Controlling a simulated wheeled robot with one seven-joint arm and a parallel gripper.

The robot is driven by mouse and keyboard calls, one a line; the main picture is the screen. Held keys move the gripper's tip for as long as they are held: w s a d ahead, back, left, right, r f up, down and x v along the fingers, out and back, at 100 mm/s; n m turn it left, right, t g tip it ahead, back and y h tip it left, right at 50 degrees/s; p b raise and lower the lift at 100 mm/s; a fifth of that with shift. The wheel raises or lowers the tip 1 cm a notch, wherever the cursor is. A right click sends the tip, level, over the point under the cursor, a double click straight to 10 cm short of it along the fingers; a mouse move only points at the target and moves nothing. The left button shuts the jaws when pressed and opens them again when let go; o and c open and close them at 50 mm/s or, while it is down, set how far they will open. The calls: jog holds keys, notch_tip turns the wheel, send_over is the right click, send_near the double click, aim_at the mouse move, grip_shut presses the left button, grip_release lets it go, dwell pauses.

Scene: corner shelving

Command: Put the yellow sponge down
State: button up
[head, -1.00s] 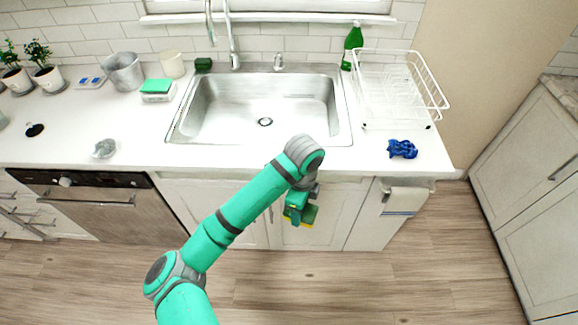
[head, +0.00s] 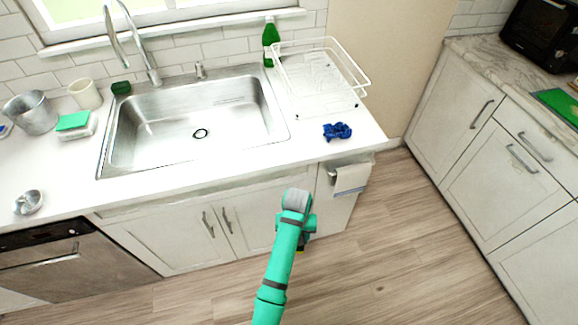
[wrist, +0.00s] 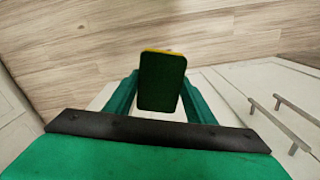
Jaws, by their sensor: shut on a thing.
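The yellow sponge (wrist: 162,80) is between the two fingers of my gripper (wrist: 160,98) in the wrist view. Its dark green face is towards the camera, and a thin yellow edge shows at its top. In the head view my arm's end is in front of the sink cabinet, below the counter's front edge. Only a small yellow bit of the sponge (head: 300,252) shows there; my arm hides most of it. The wrist view has wooden floor and white cabinet fronts behind the sponge.
The white counter (head: 215,165) holds a steel sink (head: 190,125), a dish rack (head: 318,75), a blue crumpled cloth (head: 337,131) and a green bottle (head: 271,42). A towel (head: 351,178) hangs at the cabinet's end. Another counter (head: 490,60) stands at right; open floor (head: 400,260) lies between.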

jog(key=shift+d+f+n, duration=0.45)
jog(key=shift+f+n, duration=0.05)
jog(key=shift+f, duration=0.2)
jog(key=shift+w+f, duration=0.1)
jog(key=shift+w, duration=0.05)
jog(key=shift+w+d+r, duration=0.5)
jog(key=shift+w+r, duration=0.1)
jog(key=shift+w, duration=0.05)
